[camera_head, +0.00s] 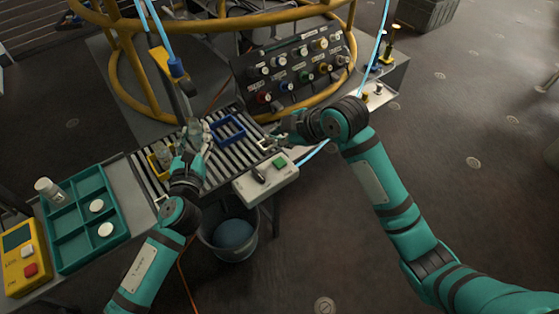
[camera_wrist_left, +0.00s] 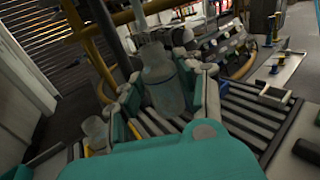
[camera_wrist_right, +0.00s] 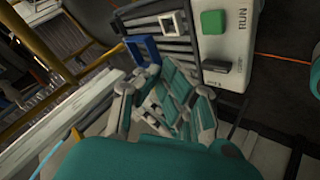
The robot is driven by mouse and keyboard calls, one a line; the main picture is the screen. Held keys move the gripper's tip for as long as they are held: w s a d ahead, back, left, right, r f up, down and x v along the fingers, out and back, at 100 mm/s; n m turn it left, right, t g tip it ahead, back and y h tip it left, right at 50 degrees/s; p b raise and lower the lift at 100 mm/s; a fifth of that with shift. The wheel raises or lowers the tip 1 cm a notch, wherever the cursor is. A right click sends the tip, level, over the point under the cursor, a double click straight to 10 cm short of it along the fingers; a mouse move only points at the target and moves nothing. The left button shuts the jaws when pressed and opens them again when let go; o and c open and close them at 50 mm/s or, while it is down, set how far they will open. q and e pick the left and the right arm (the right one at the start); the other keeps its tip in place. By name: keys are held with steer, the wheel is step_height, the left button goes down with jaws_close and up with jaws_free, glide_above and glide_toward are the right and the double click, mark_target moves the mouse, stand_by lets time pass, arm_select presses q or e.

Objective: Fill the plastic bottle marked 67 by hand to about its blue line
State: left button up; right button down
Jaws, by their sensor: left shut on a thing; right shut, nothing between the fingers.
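A clear plastic bottle (camera_head: 193,129) stands upright over the roller conveyor (camera_head: 215,171), with a filling nozzle just above or at its mouth. It is large in the left wrist view (camera_wrist_left: 163,80); I cannot read a number, nor make out a blue line or the liquid level. My left gripper (camera_head: 190,146) is shut on this bottle, with a finger on each side. My right gripper (camera_head: 272,139) is shut and empty, near the white control box (camera_head: 262,188). In the right wrist view this box (camera_wrist_right: 237,50) has a green RUN button (camera_wrist_right: 212,22) and a dark switch (camera_wrist_right: 216,66).
Blue (camera_head: 229,129) and white (camera_head: 266,144) square frames sit on the rollers. A teal tray (camera_head: 75,238) at left holds a capped container (camera_head: 50,191) and white discs. A yellow device (camera_head: 22,260) stands beside it. A bucket (camera_head: 229,237) is below. A yellow rail (camera_head: 124,60) and knob panel (camera_head: 300,70) stand behind.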

mark_target(278, 164)
steer(key=shift+f, duration=3.6)
steer(key=shift+f, duration=0.15)
steer(key=shift+f, duration=0.25)
steer(key=shift+f, duration=0.5)
stand_by(0.7)
steer(key=shift+r, duration=0.95)
steer(key=shift+r, duration=2.5)
steer(key=shift+r, duration=0.1)
